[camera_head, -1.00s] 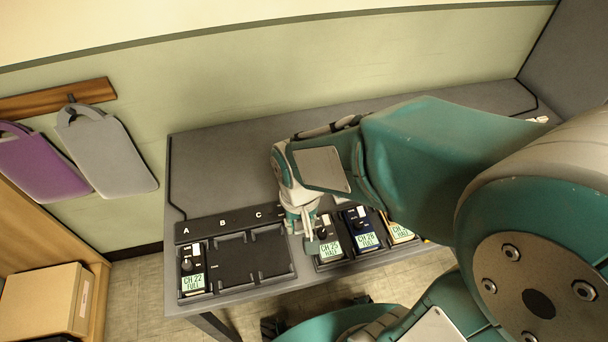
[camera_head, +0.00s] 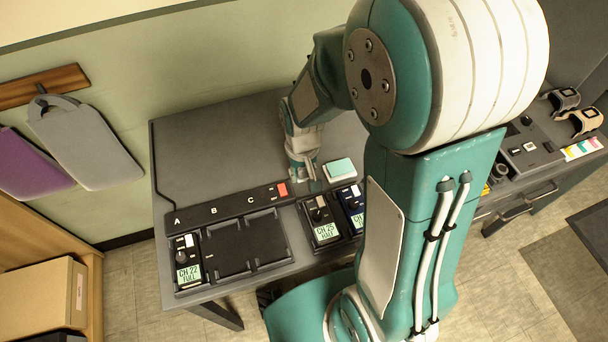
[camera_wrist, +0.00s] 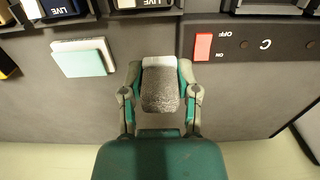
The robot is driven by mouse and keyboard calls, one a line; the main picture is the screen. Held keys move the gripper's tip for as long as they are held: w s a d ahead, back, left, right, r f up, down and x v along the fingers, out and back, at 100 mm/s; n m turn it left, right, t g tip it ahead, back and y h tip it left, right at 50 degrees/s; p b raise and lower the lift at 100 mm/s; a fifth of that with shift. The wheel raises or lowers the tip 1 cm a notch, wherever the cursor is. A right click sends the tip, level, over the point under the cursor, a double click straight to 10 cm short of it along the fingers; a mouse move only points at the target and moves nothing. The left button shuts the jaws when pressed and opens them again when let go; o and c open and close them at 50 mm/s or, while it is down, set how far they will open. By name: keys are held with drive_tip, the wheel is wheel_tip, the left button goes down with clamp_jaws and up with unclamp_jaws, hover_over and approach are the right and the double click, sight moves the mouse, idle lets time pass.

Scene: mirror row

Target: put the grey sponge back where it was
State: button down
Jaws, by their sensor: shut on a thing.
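The grey sponge (camera_wrist: 161,92) is a rough dark-grey block with a pale strip along one end, seen in the middle of the wrist view. My gripper (camera_wrist: 160,70) is shut on it, with one teal finger on each side. In the head view my gripper (camera_head: 306,178) points down over the grey table, behind the black charger rack and close to its right end. The sponge is hard to make out there, mostly hidden by the fingers. I cannot tell whether it touches the table.
A teal-and-white pad (camera_head: 340,169) lies just right of my gripper. The rack (camera_head: 222,211) has a red switch (camera_head: 282,189) and a radio marked CH 22 (camera_head: 187,262). The CH 25 radio (camera_head: 322,220) stands in front. The table's left back (camera_head: 210,145) is clear.

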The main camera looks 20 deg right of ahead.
drive_tip(key=w+f, duration=0.1)
drive_tip(key=d+f, duration=0.1)
drive_tip(key=w+f, duration=0.1)
drive_tip(key=shift+w+d+f, duration=0.2)
drive_tip(key=shift+w+d, duration=0.1)
drive_tip(key=shift+d, duration=0.05)
drive_tip(key=shift+w+f, duration=0.2)
drive_tip(key=shift+f, duration=1.55)
drive_tip(key=c, duration=0.6)
unclamp_jaws()
drive_tip(key=shift+f, duration=0.1)
